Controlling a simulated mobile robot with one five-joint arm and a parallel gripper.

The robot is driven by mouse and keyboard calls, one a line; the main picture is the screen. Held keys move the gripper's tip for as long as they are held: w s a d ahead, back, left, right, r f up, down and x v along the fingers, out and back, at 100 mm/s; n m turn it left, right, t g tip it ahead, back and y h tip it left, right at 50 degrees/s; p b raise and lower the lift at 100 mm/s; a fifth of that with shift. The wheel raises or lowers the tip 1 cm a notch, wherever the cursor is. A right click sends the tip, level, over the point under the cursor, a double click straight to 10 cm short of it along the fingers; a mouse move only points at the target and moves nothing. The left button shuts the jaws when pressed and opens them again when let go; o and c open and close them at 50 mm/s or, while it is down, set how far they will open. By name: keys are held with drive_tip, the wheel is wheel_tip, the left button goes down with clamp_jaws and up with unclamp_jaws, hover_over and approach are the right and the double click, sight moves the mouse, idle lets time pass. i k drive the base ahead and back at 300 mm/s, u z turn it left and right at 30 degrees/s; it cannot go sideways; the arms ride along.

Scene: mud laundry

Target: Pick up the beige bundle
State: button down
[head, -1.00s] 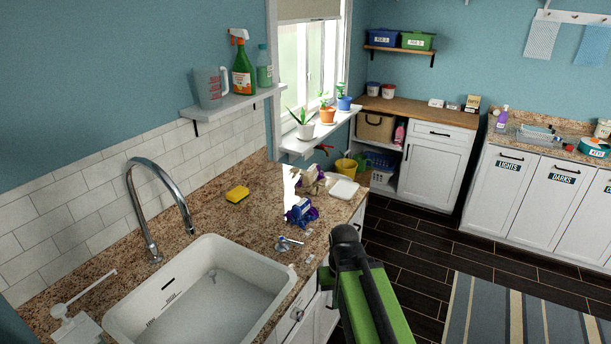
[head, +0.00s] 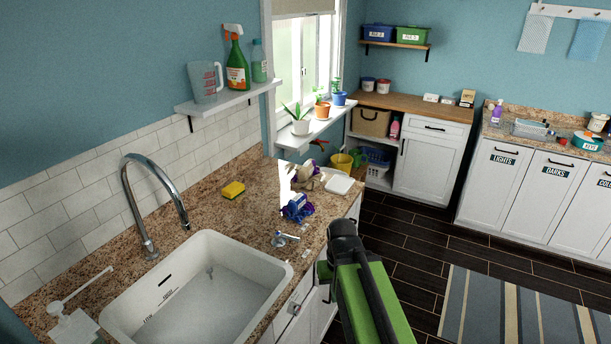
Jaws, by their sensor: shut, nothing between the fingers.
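The beige bundle (head: 308,180) is a crumpled cloth on the granite counter (head: 225,209). It lies near the counter's far end, behind a blue and purple bundle (head: 297,208) and beside a white tray-like item (head: 339,185). A bright sunlit patch lies at its left. My green and black arm rises from the bottom right of the head view, in front of the counter's edge. Its visible end is short of the bundle and apart from it. My gripper's fingers do not show.
A white sink (head: 205,285) with a curved faucet (head: 150,200) fills the near counter. A yellow sponge (head: 233,190) and a small metal-and-white item (head: 283,239) lie on the counter. A plant shelf (head: 312,132) juts out beyond the bundle. The dark floor at right is open, with a striped rug (head: 520,310).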

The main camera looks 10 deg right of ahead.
sight(307, 176)
drive_tip(key=z, duration=1)
drive_tip(key=i, duration=5.15)
drive_tip(key=u, duration=0.7)
drive_tip(key=k, duration=0.15)
drive_tip(key=u, duration=2.35)
